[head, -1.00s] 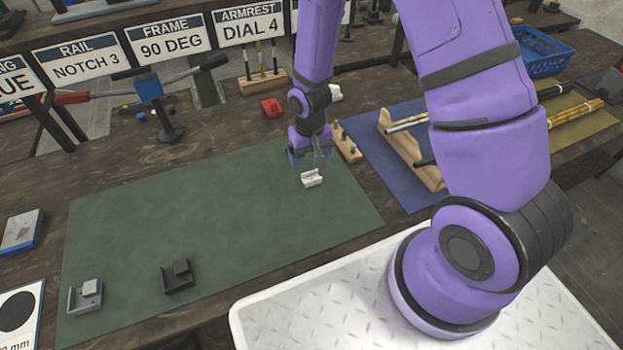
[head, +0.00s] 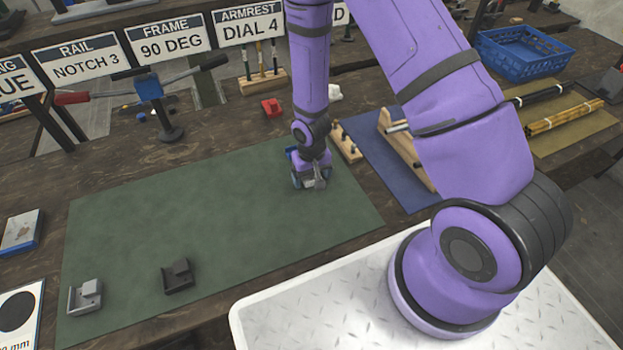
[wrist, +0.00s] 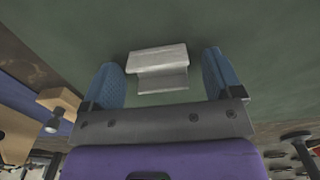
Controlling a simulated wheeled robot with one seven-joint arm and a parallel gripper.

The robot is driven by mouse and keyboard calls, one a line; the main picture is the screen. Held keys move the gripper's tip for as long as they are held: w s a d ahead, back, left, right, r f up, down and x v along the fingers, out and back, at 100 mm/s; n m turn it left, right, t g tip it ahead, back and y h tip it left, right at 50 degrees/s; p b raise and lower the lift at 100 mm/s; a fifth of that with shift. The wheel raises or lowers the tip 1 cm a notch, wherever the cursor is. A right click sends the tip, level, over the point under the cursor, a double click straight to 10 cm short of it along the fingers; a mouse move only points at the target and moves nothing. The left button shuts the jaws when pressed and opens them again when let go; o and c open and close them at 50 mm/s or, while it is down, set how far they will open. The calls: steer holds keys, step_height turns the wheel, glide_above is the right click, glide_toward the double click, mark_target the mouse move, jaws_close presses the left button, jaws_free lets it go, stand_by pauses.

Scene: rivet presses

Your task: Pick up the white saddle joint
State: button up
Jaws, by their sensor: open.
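The white saddle joint (wrist: 158,62) lies on the green mat (head: 190,215). In the wrist view it sits between the two blue fingers of my gripper (wrist: 160,80), with a gap on each side, toward the fingertips. My gripper is open and holds nothing.
A dark grey joint (head: 178,277) and a lighter grey joint (head: 85,297) sit at the mat's front left. A wooden peg block (head: 346,143) stands close behind and right of my gripper. The mat's middle is clear.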

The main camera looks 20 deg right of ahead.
steer(key=c, duration=1)
